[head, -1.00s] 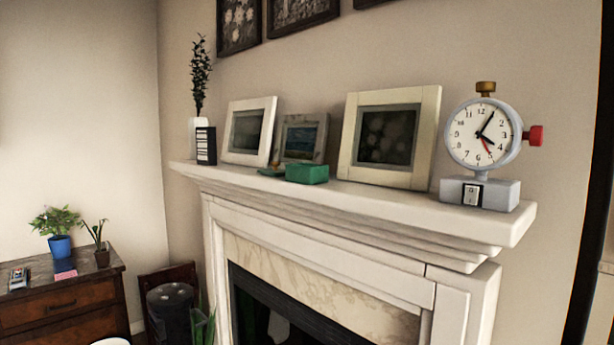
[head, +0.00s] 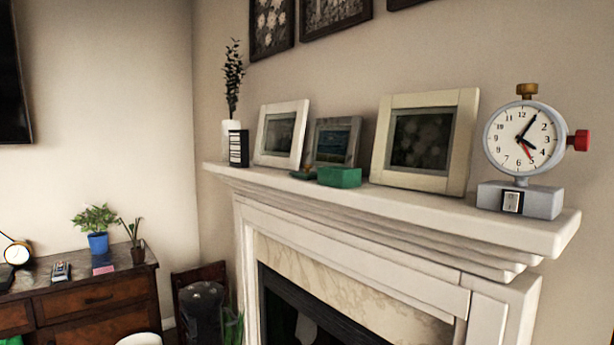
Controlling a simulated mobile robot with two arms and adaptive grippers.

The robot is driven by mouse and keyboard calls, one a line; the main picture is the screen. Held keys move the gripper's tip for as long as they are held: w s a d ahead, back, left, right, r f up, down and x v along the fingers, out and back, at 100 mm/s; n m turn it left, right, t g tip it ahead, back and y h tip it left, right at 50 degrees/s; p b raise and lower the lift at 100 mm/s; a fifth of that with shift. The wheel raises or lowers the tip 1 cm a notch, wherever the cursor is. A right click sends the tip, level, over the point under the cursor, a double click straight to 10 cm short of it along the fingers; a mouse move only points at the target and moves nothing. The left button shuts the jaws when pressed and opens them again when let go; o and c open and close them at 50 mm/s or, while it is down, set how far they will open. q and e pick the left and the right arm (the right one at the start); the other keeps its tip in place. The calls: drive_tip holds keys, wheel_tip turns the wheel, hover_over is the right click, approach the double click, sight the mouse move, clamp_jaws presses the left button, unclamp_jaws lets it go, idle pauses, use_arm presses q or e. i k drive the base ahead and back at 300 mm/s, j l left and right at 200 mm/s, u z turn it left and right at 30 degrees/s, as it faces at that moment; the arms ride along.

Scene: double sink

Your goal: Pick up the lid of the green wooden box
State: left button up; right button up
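A small green box (head: 339,177) sits near the front edge of the white mantel shelf, in front of the picture frames. A small dark green and brown piece (head: 304,174) lies on the shelf just left of the box; I cannot tell whether it is the lid. The box's top looks flat and green, and I cannot make out a lid seam. Neither of my grippers is in view.
The mantel shelf (head: 440,209) also holds a grey clock (head: 522,137) at right, a large cream frame (head: 424,140), two smaller frames, a black-and-white box (head: 238,148) and a vase (head: 231,130). A wooden dresser (head: 95,301) with plants stands at lower left.

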sight(307, 175)
drive_tip(key=i+j+z, duration=0.2)
drive_tip(key=i+j, duration=1.1)
